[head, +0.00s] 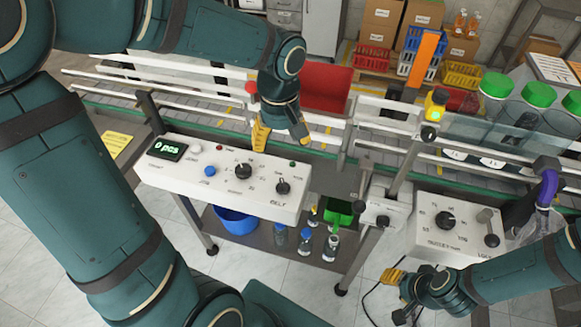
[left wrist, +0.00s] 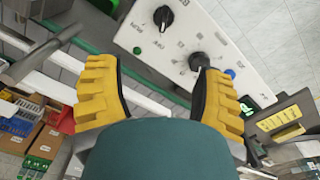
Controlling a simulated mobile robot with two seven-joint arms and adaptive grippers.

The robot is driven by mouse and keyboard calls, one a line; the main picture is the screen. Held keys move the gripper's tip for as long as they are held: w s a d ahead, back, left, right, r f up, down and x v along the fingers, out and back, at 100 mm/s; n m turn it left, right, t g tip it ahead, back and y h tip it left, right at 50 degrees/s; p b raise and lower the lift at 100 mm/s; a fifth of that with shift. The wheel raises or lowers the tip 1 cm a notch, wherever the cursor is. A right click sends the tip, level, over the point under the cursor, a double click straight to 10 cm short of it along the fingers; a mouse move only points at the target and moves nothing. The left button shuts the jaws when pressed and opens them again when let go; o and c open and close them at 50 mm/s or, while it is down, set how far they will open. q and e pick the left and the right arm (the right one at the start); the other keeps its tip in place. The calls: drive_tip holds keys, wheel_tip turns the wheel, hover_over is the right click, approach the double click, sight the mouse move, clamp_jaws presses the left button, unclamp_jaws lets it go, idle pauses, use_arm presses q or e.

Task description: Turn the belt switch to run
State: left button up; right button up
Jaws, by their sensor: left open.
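The belt switch (head: 283,187) is a small black knob above the word BELT, at the right part of a white control panel (head: 225,187). My left gripper (head: 280,138) is open and empty, above and behind the panel, apart from the knob. In the left wrist view its yellow fingers (left wrist: 160,78) are spread wide below the knob. My right gripper (head: 398,292) is low at the right, away from this panel; its finger opening is unclear.
The panel also has a larger black dial (head: 243,171), a blue button (head: 210,171), lamps and a display (head: 167,149) reading 0 pcs. Conveyor rails run behind it. A second panel (head: 455,228) with a knob and lever stands right. Bins and bottles sit on the shelf below.

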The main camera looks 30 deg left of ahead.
sight(281, 180)
use_arm(q)
drive_tip(key=f+b, duration=0.1)
drive_tip(key=f, duration=0.8)
drive_tip(key=f+b, duration=0.1)
drive_tip(key=f, duration=0.3)
drive_tip(key=shift+s+f+b, duration=0.25)
drive_tip(key=shift+s+b, duration=0.05)
drive_tip(key=shift+b, duration=0.05)
use_arm(e)
drive_tip(key=f, duration=0.1)
drive_tip(key=s+f, duration=0.1)
drive_tip(key=shift+s+f, duration=0.25)
drive_tip(key=shift+f, duration=0.1)
use_arm(q)
drive_tip(key=shift+c, duration=0.2)
clamp_jaws()
